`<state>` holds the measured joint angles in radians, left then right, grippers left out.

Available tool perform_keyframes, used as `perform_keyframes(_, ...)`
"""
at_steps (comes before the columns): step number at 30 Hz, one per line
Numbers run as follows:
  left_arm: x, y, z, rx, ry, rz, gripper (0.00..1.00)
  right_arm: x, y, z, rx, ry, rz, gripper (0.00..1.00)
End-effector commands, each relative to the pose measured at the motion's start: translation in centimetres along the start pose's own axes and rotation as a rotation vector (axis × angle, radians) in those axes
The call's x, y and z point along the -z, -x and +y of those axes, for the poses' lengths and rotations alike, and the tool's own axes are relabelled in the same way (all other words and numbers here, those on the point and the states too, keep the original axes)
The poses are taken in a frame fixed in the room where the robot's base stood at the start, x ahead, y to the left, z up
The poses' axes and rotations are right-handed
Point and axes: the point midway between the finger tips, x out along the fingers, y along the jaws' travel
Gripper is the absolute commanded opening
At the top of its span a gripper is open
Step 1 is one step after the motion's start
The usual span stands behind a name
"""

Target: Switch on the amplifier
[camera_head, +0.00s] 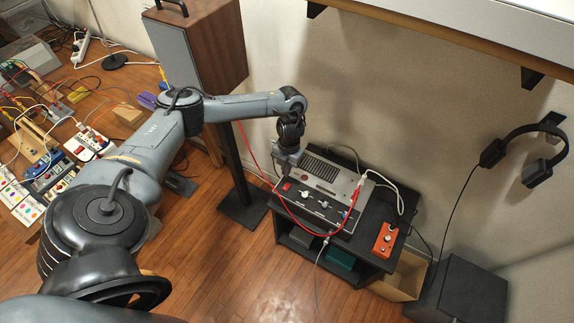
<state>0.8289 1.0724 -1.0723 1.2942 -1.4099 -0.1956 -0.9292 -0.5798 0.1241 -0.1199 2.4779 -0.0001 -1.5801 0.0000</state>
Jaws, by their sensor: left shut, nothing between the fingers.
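The amplifier (317,203) is a grey-silver box with a dark grille, small knobs and plugged-in cables, on a black stand (373,243). A small red switch (286,187) sits at the left end of its front panel. My left arm reaches in from the left, and my left gripper (284,167) points down over the amplifier's left end, close above the red switch. It is shut and empty. Its fingertips are small here, and I cannot tell whether they touch the amplifier. I cannot tell the switch's position. My right gripper is not in view.
A red cable (254,158) and white cables (378,177) run to the amplifier. An orange pedal (385,239) lies on the stand's right side. A wooden speaker (209,48) stands behind my arm. Headphones (525,152) hang on the wall. Cluttered gear lies at left; floor in front is clear.

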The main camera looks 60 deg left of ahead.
Motion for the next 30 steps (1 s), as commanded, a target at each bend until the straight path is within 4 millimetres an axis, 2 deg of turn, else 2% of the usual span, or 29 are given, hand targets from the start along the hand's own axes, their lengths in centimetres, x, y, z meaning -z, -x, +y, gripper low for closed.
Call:
perform_keyframes(3, 0.1, -2.6, 0.0, -0.001, 0.000, 0.003, 0.00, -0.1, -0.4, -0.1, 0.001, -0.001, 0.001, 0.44)
perform_keyframes(9, 0.1, -6.0, 0.0, -0.001, -0.001, 0.002, 0.00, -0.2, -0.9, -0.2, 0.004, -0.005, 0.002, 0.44)
perform_keyframes(15, 0.0, -8.2, 0.0, 0.000, 0.000, 0.001, 0.00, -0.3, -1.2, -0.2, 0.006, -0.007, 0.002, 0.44)
perform_keyframes(21, 0.0, -9.2, 0.0, 0.000, -0.001, 0.000, 0.00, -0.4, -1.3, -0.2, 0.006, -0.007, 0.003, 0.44)
perform_keyframes(30, 0.0, -9.3, 0.0, 0.000, 0.000, 0.000, 0.00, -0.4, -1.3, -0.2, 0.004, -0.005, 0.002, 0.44)
